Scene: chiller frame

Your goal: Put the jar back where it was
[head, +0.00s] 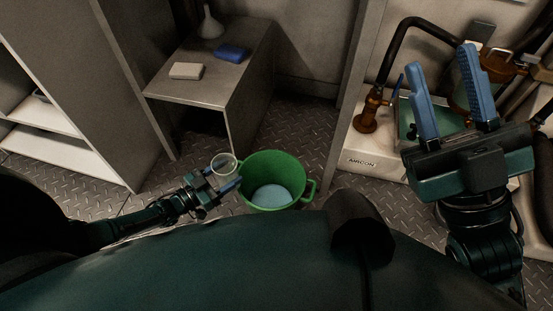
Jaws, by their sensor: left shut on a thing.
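A clear round jar (223,164) is at the fingertips of my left gripper (223,178), which is shut on it. The jar is just left of the green bucket's rim and looks held above the floor. I cannot see whether anything is in it. My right gripper (446,92) is raised on the right, in front of the white aircon unit. Its two blue fingers are spread apart with nothing between them.
A green bucket (312,186) with pale blue liquid stands on the tread-plate floor. A grey table (190,92) carries a funnel (210,27), a white block (186,71) and a blue sponge-like block (232,53). Pipes and a white aircon box (362,163) are right. White shelves (48,146) are left.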

